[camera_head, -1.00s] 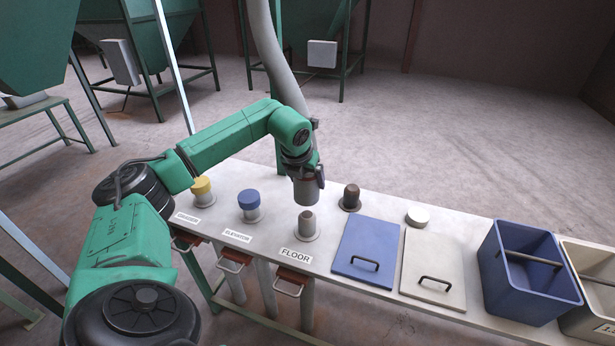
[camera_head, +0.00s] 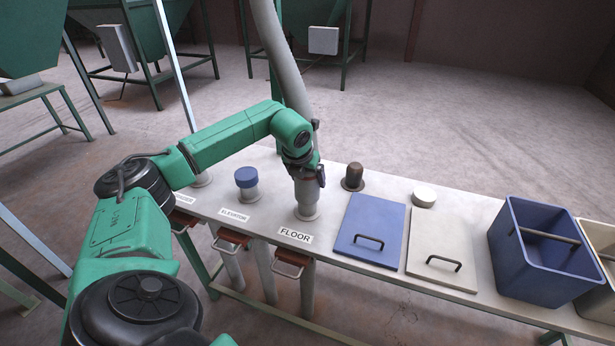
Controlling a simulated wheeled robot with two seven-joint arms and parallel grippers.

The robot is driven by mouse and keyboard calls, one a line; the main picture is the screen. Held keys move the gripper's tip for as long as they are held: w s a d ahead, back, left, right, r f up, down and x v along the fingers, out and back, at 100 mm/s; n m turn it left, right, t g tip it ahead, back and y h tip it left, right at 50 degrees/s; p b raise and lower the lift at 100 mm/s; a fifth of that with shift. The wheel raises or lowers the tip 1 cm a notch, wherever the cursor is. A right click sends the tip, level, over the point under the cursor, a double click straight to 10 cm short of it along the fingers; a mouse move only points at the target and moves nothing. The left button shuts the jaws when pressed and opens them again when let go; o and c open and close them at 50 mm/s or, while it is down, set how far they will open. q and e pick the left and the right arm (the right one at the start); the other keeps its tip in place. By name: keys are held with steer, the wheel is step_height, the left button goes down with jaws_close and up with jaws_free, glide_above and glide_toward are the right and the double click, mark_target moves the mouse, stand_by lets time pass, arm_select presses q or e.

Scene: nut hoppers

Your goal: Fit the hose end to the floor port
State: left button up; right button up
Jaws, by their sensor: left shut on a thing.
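The grey hose (camera_head: 283,65) hangs from above and runs down behind my left arm. The hose end is in line with the floor port (camera_head: 307,211), a grey stub with a round flange behind the FLOOR label (camera_head: 295,236). No gap shows between cuff and stub, but I cannot tell how far the cuff is over it. My right gripper is not in view.
The elevator port wears a blue cap (camera_head: 246,177). A brown cap (camera_head: 353,177) stands right of the floor port. Blue and cream lids (camera_head: 440,262), a white disc (camera_head: 424,195) and a blue bin (camera_head: 548,262) line the bench to the right.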

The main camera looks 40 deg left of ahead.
arm_select(q)
steer(key=o, duration=1.3)
steer(key=shift+o, duration=0.2)
steer(key=shift+s+r, duration=0.1)
steer(key=shift+r, duration=0.15)
steer(key=b+v, duration=0.1)
steer(key=v, duration=1.3)
steer(key=shift+d+f, duration=0.1)
steer(key=shift+f, duration=0.05)
